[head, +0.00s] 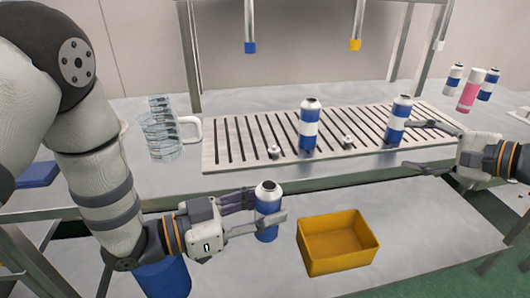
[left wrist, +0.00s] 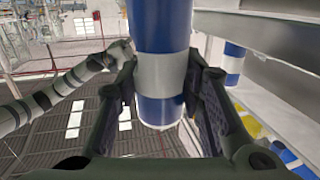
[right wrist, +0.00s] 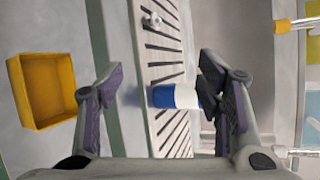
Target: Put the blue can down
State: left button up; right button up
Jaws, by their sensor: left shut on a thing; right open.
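A blue can (head: 267,222) with a white band is held upright in my left gripper (head: 264,205), whose fingers are shut around its sides. In the head view it is in front of the slatted rack, just left of the yellow bin, over the lower surface. I cannot tell whether its base touches that surface. The left wrist view shows the can (left wrist: 160,75) between both fingers. My right gripper (head: 413,146) is open and empty near another blue and white can (head: 397,120) at the rack's right; that can also shows in the right wrist view (right wrist: 175,96).
The slatted rack (head: 225,155) holds another blue and white can (head: 309,125) and small metal pieces. A yellow bin (head: 338,262) stands on the lower surface. A clear jug (head: 160,135) is at left. A pink can (head: 469,92) stands among blue ones at far right.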

jog(key=w+d+r+m+t+h, duration=0.1)
jog(key=w+d+r+m+t, duration=0.3)
jog(key=r, duration=0.6)
jog(key=w+a+r+m+h, duration=0.1)
jog(key=w, duration=0.1)
jog(key=w+a+r+m+h, duration=0.1)
jog(key=w+m, duration=0.1)
jog(key=w+a+r+m+g+h, duration=0.1)
jog(key=w+a+r+m+h, duration=0.1)
jog(key=w, duration=0.1)
jog(key=a+m+g+h, duration=0.1)
jog(key=a+m+g, duration=0.15)
jog(key=a, duration=0.25)
jog(key=m+g+h, duration=0.2)
jog(key=m+g, duration=0.3)
jog(key=g, duration=0.7)
send_near(262, 210)
jog(key=w, duration=0.1)
jog(key=w+f, duration=0.1)
jog(key=shift+w+a+f, duration=0.1)
jog(key=shift+w+a, duration=0.2)
jog(key=shift+w, duration=0.05)
jog(key=f, duration=1.1)
jog(key=shift+s+a, duration=0.2)
jog(key=shift+a, duration=0.05)
jog(key=shift+f, duration=0.45)
